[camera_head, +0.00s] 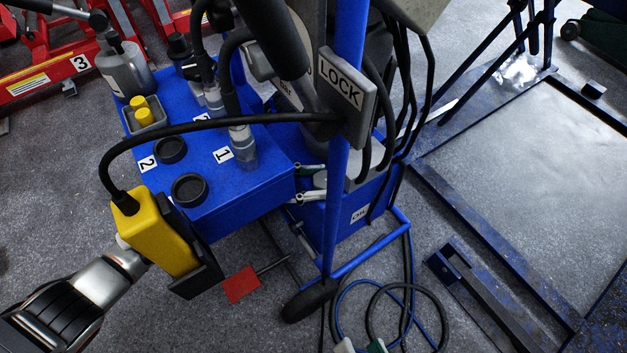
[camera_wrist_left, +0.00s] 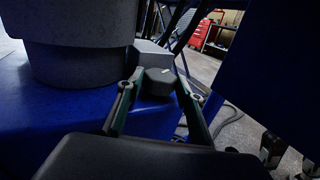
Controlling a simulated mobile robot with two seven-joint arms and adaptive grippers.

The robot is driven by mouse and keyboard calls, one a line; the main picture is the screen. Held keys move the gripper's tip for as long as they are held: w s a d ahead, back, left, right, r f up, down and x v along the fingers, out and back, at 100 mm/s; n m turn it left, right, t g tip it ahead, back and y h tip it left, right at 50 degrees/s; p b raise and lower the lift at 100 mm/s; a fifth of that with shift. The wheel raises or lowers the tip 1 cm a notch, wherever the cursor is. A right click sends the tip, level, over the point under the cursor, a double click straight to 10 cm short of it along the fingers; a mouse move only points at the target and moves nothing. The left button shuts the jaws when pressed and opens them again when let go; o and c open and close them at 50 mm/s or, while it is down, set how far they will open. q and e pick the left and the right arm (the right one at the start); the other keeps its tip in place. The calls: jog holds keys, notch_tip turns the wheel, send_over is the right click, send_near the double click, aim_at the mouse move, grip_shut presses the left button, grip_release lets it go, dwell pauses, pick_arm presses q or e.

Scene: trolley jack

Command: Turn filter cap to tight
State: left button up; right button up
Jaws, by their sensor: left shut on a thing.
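In the head view the tips of my left gripper (camera_head: 309,183) show at the right edge of the blue tank. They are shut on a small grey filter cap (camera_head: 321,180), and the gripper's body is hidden. The left wrist view shows the cap (camera_wrist_left: 160,82), dark and faceted with a pale mark on top. It sits between the green-sided fingers (camera_wrist_left: 158,92). Its seat is hidden by the gripper. My right gripper (camera_head: 360,346) is at the bottom edge of the head view, mostly cut off. Its tips are apart with nothing seen between them.
The blue tank (camera_head: 265,185) carries black caps near labels 1 and 2. A yellow box (camera_head: 160,238) on a black cable covers part of my left arm. A LOCK sign (camera_head: 341,83) hangs by a blue post. A large grey cylinder (camera_wrist_left: 80,50) stands left of the cap. Hoses (camera_head: 410,288) lie on the floor.

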pick_arm(q)
jog(key=o, duration=1.1)
jog(key=shift+s, duration=0.1)
